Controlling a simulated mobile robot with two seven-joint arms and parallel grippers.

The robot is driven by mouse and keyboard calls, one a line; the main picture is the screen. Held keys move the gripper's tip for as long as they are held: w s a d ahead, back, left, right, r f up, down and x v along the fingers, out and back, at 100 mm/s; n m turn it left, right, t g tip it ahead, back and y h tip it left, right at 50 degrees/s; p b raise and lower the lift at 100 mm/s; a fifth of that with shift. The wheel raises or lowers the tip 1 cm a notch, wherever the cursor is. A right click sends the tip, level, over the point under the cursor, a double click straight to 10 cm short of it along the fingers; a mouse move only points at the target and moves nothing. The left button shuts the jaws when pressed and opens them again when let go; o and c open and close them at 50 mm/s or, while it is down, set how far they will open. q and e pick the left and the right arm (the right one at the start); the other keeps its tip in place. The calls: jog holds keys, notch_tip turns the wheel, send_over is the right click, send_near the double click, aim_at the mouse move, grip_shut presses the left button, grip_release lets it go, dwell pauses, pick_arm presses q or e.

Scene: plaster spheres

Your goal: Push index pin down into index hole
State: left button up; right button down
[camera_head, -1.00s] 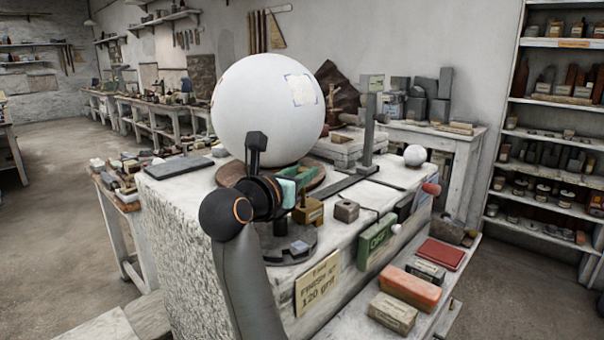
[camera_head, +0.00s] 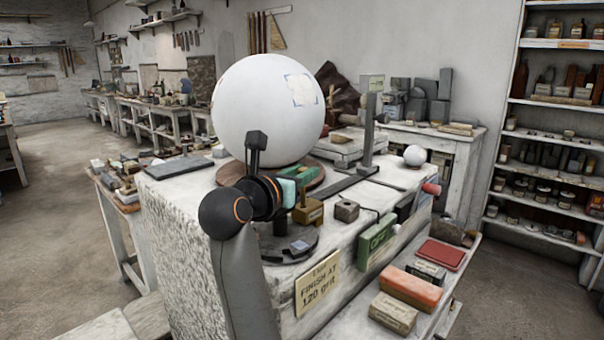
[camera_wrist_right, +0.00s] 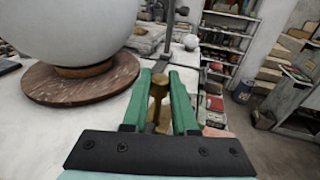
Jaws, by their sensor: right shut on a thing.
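The index pin (camera_wrist_right: 158,88) is brass with a rounded knob on top. It stands upright between the green fingers of my right gripper (camera_wrist_right: 161,84), which is shut on it. Below the knob, its brass lower part shows between the fingers. In the head view a small brass block (camera_head: 308,212) sits at the worktop edge, just under my right gripper (camera_head: 304,188). The index hole is hidden, so I cannot tell how deep the pin sits. My left gripper is not in view.
A large white plaster sphere (camera_head: 268,110) rests on a round brown turntable (camera_wrist_right: 80,82) beside the gripper. A grey upright post (camera_head: 369,130) stands behind. A small grey block (camera_head: 346,210) lies right of the brass block. A sign (camera_head: 318,284) hangs on the front.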

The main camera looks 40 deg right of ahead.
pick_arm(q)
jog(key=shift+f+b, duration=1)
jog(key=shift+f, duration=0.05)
pick_arm(e)
jog(key=shift+f, duration=1.2)
jog(key=c, duration=0.6)
grip_release()
jog(key=shift+f, duration=0.1)
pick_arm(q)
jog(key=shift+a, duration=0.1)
pick_arm(e)
jog(key=shift+a, duration=0.15)
